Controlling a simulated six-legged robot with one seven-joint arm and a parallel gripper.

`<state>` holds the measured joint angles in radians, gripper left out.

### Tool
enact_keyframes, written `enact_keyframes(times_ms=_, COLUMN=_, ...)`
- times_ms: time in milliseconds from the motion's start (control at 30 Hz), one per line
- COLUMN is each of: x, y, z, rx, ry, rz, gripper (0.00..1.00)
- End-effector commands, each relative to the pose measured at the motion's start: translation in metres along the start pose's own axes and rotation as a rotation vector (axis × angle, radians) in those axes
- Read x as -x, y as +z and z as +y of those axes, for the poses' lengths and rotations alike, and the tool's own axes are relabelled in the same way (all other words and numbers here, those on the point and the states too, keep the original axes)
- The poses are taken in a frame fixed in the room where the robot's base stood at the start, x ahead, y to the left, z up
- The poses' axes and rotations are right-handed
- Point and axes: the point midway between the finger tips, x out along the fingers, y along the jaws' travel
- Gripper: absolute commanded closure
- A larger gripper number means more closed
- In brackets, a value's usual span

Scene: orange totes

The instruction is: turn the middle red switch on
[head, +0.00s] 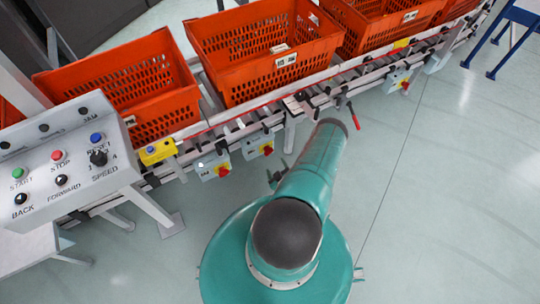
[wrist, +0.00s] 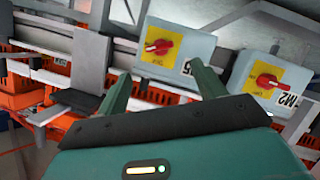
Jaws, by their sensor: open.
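In the head view, red switches on yellow plates sit on grey boxes along the conveyor's front: a left one (head: 223,171), a middle one (head: 267,150) and a far right one (head: 405,86). In the wrist view, two switch boxes show close up, with one red knob (wrist: 160,46) between and just beyond my fingertips and another red knob (wrist: 267,81) to the right. I cannot tell for sure which is the middle one. My gripper (wrist: 160,72) is open and empty, its two green fingers apart. No contact with a knob is visible. In the head view my arm mostly hides it.
Orange totes (head: 262,52) stand on the roller conveyor (head: 330,82) behind the switches. A control panel (head: 60,165) with buttons stands at the left, near a yellow box (head: 157,152). The floor (head: 450,200) at right is clear.

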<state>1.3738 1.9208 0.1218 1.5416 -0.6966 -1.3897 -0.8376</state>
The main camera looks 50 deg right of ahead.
Motion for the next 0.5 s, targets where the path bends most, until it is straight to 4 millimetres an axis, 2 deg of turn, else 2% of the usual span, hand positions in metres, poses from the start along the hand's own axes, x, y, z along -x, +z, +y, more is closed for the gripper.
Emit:
enact_keyframes(times_ms=300, x=-0.064, y=0.000, z=-0.001, rx=-0.001, ry=0.003, rz=-0.001, gripper=0.31)
enact_keyframes(times_ms=500, x=-0.092, y=0.000, z=-0.001, rx=-0.001, ry=0.004, rz=-0.003, gripper=0.31)
